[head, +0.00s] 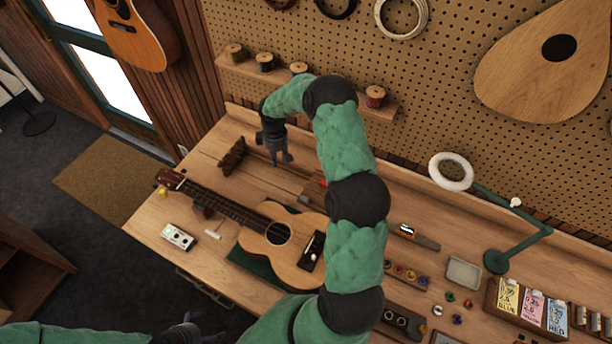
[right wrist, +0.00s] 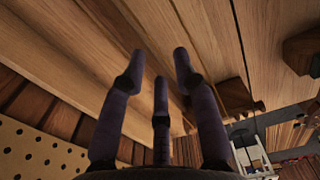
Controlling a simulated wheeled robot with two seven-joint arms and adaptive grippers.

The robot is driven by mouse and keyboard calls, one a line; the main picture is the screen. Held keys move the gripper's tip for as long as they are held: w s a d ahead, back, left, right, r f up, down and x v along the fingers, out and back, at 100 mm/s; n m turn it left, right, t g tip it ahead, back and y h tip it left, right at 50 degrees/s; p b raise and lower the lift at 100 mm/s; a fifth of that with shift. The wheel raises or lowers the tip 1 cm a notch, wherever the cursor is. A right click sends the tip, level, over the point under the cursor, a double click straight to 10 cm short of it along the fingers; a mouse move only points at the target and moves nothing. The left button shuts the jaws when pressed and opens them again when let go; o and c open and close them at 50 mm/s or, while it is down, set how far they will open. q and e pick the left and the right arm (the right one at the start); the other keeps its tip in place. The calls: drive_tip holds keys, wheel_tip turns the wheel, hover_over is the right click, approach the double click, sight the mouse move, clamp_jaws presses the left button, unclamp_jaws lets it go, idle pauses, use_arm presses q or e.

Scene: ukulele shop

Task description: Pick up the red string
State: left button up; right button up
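A spool wound in dark red (head: 375,97) stands on the right part of the wall shelf. A small red item (head: 323,182) shows on the bench, partly hidden behind my right arm; I cannot tell what it is. My right gripper (head: 283,160) hangs fingers-down above the back of the bench, left of my arm and apart from the spool. In the right wrist view its fingers (right wrist: 160,62) are spread with nothing between them. My left gripper (head: 190,335) is partly cut off at the bottom edge, and its opening cannot be made out.
A ukulele (head: 280,235) lies on the bench (head: 155,235). Three other spools (head: 265,62) stand on the shelf (head: 225,68). A ring lamp (head: 451,171) and a box (head: 492,300) with yellow, pink and blue cards, some lettered with colour words, are at right.

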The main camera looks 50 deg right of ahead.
drive_tip(key=shift+d+f, duration=0.15)
drive_tip(key=shift+f, duration=1.35)
drive_tip(key=shift+c, duration=0.3)
clamp_jaws()
drive_tip(key=shift+r, duration=0.1)
